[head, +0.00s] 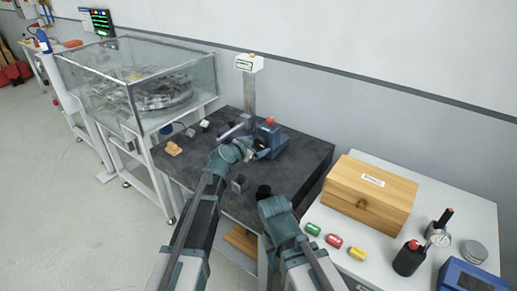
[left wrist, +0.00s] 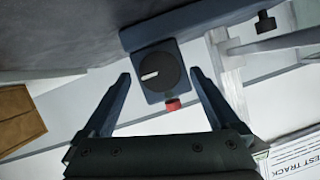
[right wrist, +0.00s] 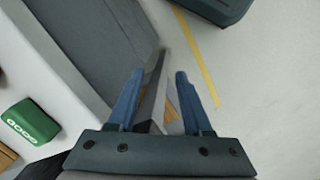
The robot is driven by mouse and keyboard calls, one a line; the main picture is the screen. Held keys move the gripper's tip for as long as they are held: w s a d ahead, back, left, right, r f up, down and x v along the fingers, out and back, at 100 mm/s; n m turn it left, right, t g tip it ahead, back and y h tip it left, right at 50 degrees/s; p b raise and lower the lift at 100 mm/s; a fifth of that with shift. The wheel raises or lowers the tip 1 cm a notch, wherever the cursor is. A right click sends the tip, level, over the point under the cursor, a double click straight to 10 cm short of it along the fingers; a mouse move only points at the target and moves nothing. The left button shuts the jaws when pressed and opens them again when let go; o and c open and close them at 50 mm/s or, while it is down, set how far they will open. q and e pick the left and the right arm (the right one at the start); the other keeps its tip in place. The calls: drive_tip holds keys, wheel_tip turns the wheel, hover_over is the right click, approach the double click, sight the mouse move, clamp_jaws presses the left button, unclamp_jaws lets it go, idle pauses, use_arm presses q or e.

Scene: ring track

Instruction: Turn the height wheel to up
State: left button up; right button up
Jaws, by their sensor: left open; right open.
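A round black dial (left wrist: 158,72) with a white pointer mark sits on a blue block in the left wrist view; I cannot tell for certain that it is the height wheel. A small red knob (left wrist: 172,104) is beside it. In the head view the blue device (head: 276,139) with a tall column (head: 249,95) stands on the dark table. My left gripper (head: 247,148) is open in front of the device, its fingers either side of the dial in the left wrist view, apparently not touching. The gripper partly hides the device front. My right gripper (head: 264,190) is open over the table's front edge.
The dark table (head: 310,150) has small blocks on its left side. A glass-walled case (head: 130,85) stands left. A white table on the right holds a wooden box (head: 369,194) and several coloured cylinders. A grey metal piece (right wrist: 152,90) shows between my right fingers.

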use_arm(q)
drive_tip(key=shift+x, duration=0.85)
drive_tip(key=c, duration=1.4)
